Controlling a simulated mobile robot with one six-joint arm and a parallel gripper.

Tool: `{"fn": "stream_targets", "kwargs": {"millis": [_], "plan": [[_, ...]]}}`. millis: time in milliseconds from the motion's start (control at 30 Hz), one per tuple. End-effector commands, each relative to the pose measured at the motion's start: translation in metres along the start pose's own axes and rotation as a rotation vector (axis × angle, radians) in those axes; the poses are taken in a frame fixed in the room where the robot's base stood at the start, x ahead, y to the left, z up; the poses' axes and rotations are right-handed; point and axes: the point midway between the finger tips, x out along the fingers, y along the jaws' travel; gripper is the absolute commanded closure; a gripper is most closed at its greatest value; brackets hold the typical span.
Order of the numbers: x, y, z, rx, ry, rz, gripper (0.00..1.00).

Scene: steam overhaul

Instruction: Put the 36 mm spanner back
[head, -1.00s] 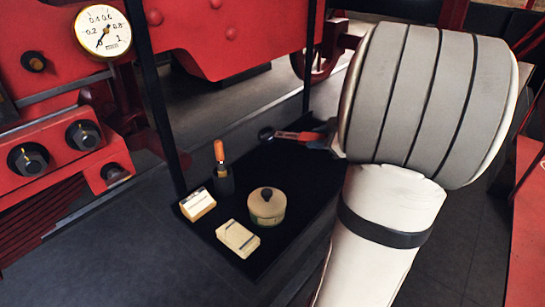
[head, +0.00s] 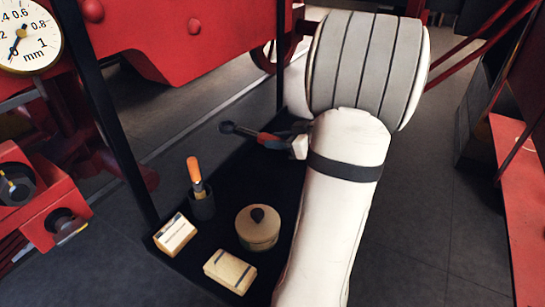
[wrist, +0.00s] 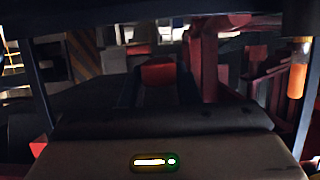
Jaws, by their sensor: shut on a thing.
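The spanner (head: 240,130) shows in the head view as a dark bar with a round dark end pointing left, above the far part of a black tray or shelf (head: 225,160). My gripper (head: 275,138) is shut on it from the right, close to a red section. In the wrist view, a red piece (wrist: 158,72) sits between two dark fingers; most of the spanner is hidden there. I cannot tell its size marking, nor whether it touches the black surface.
On the black surface stand an orange-handled tool (head: 194,172) in a dark cup (head: 202,206), a lidded round pot (head: 257,230), and two small pale boxes (head: 230,271) (head: 174,235). Dark posts (head: 110,115) rise at its edges. Red machinery with a dial gauge (head: 27,38) stands left; a red bench (head: 520,200) is at right.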

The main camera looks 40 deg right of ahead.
Motion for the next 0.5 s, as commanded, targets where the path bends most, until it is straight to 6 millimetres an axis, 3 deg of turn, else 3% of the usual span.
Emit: {"fn": "stream_targets", "kwargs": {"millis": [500], "plan": [[0.017, 0.001, 0.050, 0.001, 0.001, 0.004, 1.00]]}}
